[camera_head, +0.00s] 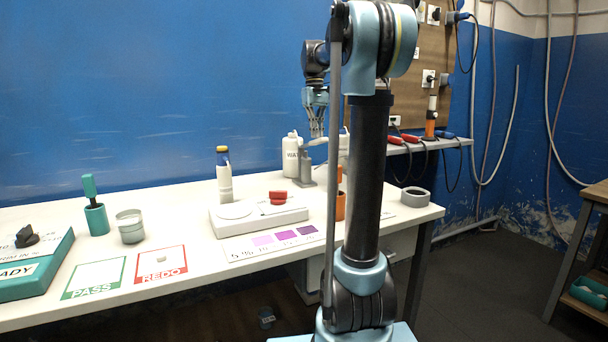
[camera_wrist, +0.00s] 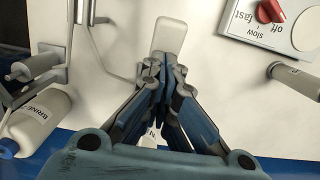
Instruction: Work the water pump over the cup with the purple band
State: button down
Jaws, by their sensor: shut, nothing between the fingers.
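My gripper (camera_head: 317,132) is shut and empty, pointing down above the back right of the table. A white bottle labelled "WAT…" (camera_head: 291,157) stands just left of and below it, with a grey fitting (camera_head: 306,172) beside it. In the wrist view my shut fingertips (camera_wrist: 165,62) overlap a pale grey rounded plate (camera_wrist: 170,36); I cannot tell whether they touch it. A scrap of white label shows below, between the fingers. I cannot make out a cup with a purple band; my arm hides part of the table.
A bottle labelled "BRINE" (camera_wrist: 36,120) and a grey metal frame (camera_wrist: 68,40) lie left in the wrist view. A white device (camera_head: 258,216) with a red knob (camera_head: 278,196) stands mid-table. An orange object (camera_head: 340,206) is partly behind my arm.

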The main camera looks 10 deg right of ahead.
jog(key=shift+s+d+f, duration=0.1)
jog(key=shift+s+f, duration=0.1)
jog(key=shift+f, duration=1.2)
jog(key=shift+s+d+f, duration=0.1)
jog(key=shift+s+f, duration=0.05)
jog(key=shift+f, duration=1.2)
jog(key=shift+w+a+r, duration=0.1)
jog(key=shift+w+r, duration=0.1)
jog(key=shift+r, duration=1.25)
jog(key=shift+w+a+r, duration=0.1)
jog(key=shift+w+r, duration=0.05)
jog(key=shift+r, duration=1.25)
jog(key=shift+w+a+r, duration=0.1)
jog(key=shift+w+r, duration=0.25)
jog(key=shift+r, duration=0.55)
jog(key=shift+w+a+r, duration=0.15)
jog(key=shift+w+r, duration=0.2)
jog(key=shift+r, duration=0.6)
jog(key=shift+w+a+r, duration=0.1)
jog(key=shift+w+r, duration=0.25)
jog(key=shift+r, duration=0.55)
